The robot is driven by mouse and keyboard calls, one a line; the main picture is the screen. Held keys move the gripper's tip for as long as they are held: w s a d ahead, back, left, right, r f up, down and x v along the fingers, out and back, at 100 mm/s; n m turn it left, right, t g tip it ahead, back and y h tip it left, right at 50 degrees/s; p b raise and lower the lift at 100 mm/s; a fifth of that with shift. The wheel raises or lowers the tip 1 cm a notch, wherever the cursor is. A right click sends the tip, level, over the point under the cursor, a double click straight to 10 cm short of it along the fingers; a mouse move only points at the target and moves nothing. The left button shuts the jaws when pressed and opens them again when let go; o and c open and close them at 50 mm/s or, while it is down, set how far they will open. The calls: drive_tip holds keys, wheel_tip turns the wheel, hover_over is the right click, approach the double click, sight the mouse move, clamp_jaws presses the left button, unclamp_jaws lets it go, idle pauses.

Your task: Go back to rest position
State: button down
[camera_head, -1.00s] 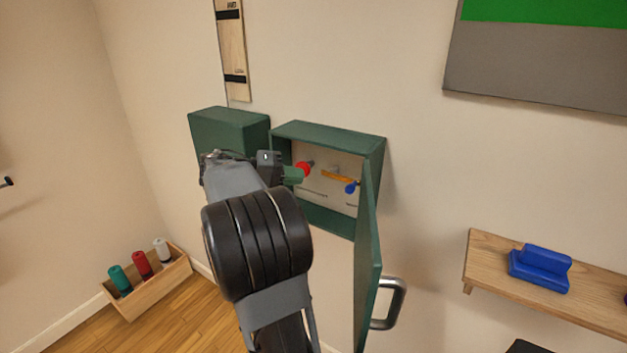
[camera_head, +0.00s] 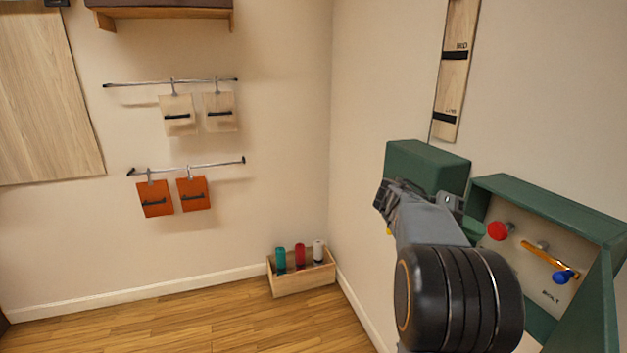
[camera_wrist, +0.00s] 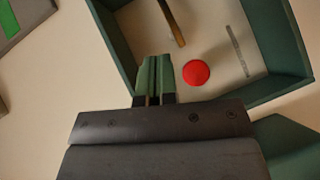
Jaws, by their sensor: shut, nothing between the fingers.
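My gripper (camera_wrist: 156,78) shows in the wrist view with its green-tipped fingers closed together and nothing between them. Its tips are just beside the red knob (camera_wrist: 196,73), at the opening of the green wall cabinet (camera_wrist: 285,45). In the head view my arm reaches up at the right and mostly hides the gripper. The cabinet (camera_head: 545,199) stands open there, with the red knob (camera_head: 498,231), an orange bar (camera_head: 545,256) and a blue knob (camera_head: 564,277) inside.
The cabinet's open door (camera_head: 594,315) is at the right edge. A closed green box (camera_head: 428,164) is beside the cabinet. A wooden crate (camera_head: 305,284) with bottles stands on the floor in the corner. Orange pouches (camera_head: 155,198) hang from a rail. The floor at left is clear.

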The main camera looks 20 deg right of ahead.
drive_tip(key=w+a+f+n+t+y, duration=0.2)
drive_tip(key=a+f+n+t+y, duration=0.35)
drive_tip(key=f, duration=0.65)
drive_tip(key=s+a+f+n+t+y+p, duration=0.1)
drive_tip(key=s+a+n+t+y, duration=0.1)
drive_tip(key=a, duration=1.1)
drive_tip(key=s+a+f+n+t+y+p, duration=0.1)
drive_tip(key=a+t, duration=0.5)
drive_tip(key=a, duration=0.7)
drive_tip(key=s+n+y, duration=0.1)
drive_tip(key=n+y, duration=0.1)
drive_tip(key=n, duration=0.1)
drive_tip(key=shift+s+a+t+y+p, duration=0.2)
drive_tip(key=shift+a+t+y+p, duration=0.1)
drive_tip(key=shift+a+t+y, duration=0.05)
